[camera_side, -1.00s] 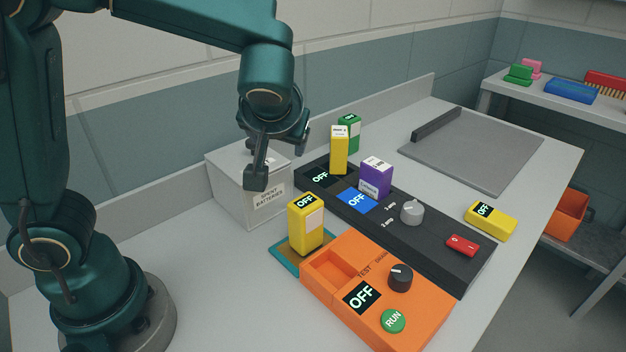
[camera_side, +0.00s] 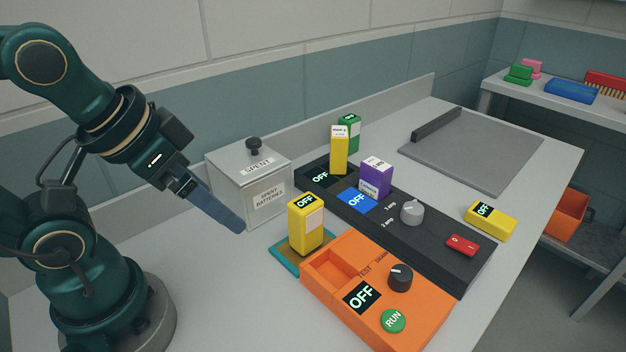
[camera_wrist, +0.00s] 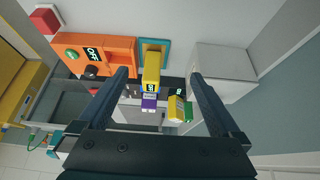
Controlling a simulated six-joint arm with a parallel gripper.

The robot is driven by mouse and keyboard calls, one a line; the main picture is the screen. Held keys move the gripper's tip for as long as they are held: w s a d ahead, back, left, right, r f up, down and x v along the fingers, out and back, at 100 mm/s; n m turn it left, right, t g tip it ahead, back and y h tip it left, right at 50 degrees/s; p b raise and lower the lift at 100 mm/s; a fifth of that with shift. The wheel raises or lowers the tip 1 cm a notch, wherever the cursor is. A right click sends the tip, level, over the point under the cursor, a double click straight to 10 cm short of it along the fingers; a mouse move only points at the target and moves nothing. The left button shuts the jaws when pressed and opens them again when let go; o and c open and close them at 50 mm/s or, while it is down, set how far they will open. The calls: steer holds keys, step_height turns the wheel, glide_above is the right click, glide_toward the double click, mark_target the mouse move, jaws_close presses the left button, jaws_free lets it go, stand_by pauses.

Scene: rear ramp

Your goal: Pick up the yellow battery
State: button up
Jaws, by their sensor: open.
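A yellow battery (camera_side: 306,224) with an OFF display stands upright on a teal-edged pad (camera_side: 284,252) left of the orange tester. A second yellow battery (camera_side: 339,152) stands upright at the far end of the black charger. A third yellow device with an OFF display (camera_side: 488,222) lies at the right. My gripper (camera_side: 241,228) is open and empty, tilted down toward the pad battery from the left, apart from it. In the wrist view, my two fingers (camera_wrist: 159,75) are spread, with the pad battery (camera_wrist: 152,66) ahead between them.
The white spent-batteries box (camera_side: 250,185) stands behind my fingertips. The orange tester (camera_side: 335,300) and black charger (camera_side: 440,245) flank the pad. Purple (camera_side: 375,178) and green (camera_side: 350,130) batteries stand at the charger. A grey plate (camera_side: 470,150) lies at the back. The front-left table is clear.

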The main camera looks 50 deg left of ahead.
steer(key=w+r+m, duration=0.2)
steer(key=w+r, duration=0.1)
steer(key=w, duration=0.5)
steer(key=m+h, duration=0.2)
steer(key=m, duration=0.1)
glide_toward(333, 131)
steer(key=s+d+f, duration=0.2)
steer(key=s+d, duration=0.1)
steer(key=d, duration=0.2)
steer(key=shift+m+h, duration=0.8)
steer(key=shift+m, duration=0.1)
steer(key=w+a+f, duration=0.1)
steer(key=w, duration=0.1)
steer(key=w+a+f, duration=0.1)
steer(key=w+f, duration=0.1)
steer(key=w+a+f, duration=0.1)
steer(key=w+f, duration=0.1)
steer(key=shift+w+a+f, duration=0.1)
steer(key=shift+w+a, duration=0.25)
steer(key=shift+x, duration=2.2)
jaws_close()
